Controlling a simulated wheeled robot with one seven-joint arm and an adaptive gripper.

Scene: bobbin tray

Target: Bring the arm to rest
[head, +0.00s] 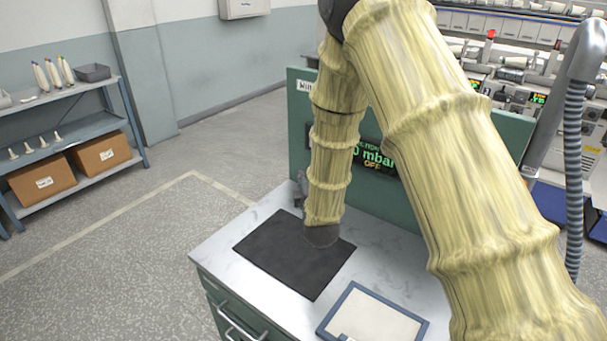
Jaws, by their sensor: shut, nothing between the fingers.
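My arm, in a yellowish ribbed sleeve, rises from the lower right of the head view, bends at the top and comes down over the worktop. Its dark wrist end shows low over the black mat (275,257); I cannot tell whether it touches the mat. I cannot make out my gripper or its fingers; the wrist and sleeve seem to hide them. A small grey part (302,188) shows just left of the sleeve, and I cannot tell what it belongs to. No object shows held.
The pale worktop (221,246) also bears a blue-rimmed tray (338,305). A green panel (297,135) with a display reading OFF stands behind. A grey post with a ribbed hose (573,170) and a bobbin machine stand right. A shelf (75,130) stands left; the floor between is clear.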

